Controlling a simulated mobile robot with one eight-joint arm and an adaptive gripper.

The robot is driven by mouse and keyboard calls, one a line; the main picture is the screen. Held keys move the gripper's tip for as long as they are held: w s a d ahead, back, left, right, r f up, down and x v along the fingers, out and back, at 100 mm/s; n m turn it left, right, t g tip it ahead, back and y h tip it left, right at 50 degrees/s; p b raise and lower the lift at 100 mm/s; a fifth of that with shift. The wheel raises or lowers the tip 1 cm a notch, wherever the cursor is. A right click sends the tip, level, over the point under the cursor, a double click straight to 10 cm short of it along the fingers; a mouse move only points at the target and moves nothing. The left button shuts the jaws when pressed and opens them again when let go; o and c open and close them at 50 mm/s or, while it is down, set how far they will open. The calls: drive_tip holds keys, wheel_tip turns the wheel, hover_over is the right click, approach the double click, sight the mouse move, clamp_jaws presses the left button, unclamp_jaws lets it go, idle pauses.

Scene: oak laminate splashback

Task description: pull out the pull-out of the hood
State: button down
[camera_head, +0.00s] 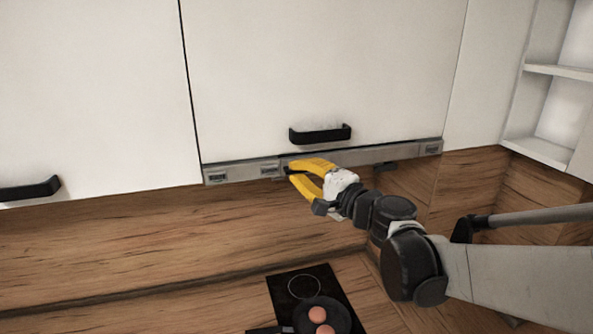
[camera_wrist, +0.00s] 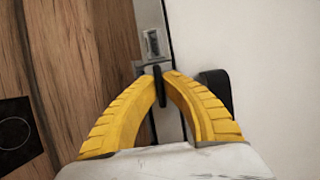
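The hood's pull-out shows as a long grey metal front strip (camera_head: 240,171) under the white cabinet door in the head view. It looks about flush with the door above; I cannot tell if it is out at all. In the wrist view the strip (camera_wrist: 151,45) runs up between wood and door. A thin dark handle (camera_wrist: 160,92) stands out from it. My gripper (camera_head: 289,171), with yellow curved fingers, is at the strip's lower edge, left of its middle. In the wrist view its fingertips (camera_wrist: 161,77) close in on both sides of the handle, seemingly touching it.
The cabinet door's black handle (camera_head: 320,134) is just above my gripper; it also shows beside the right finger in the wrist view (camera_wrist: 216,88). Below are a black hob (camera_head: 283,291) and a pan (camera_head: 343,316) holding round reddish items. Open shelves (camera_head: 541,150) stand at right.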

drive_tip(key=s+d+p, duration=0.1)
drive_tip(key=s+d, duration=0.2)
drive_tip(key=s, duration=0.8)
drive_tip(key=shift+s+d+p, duration=0.15)
drive_tip(key=shift+s+p, duration=0.05)
drive_tip(key=shift+p, duration=0.1)
drive_tip(key=c, duration=1.6)
unclamp_jaws()
drive_tip(key=shift+o, duration=0.2)
drive_tip(key=v, duration=1.2)
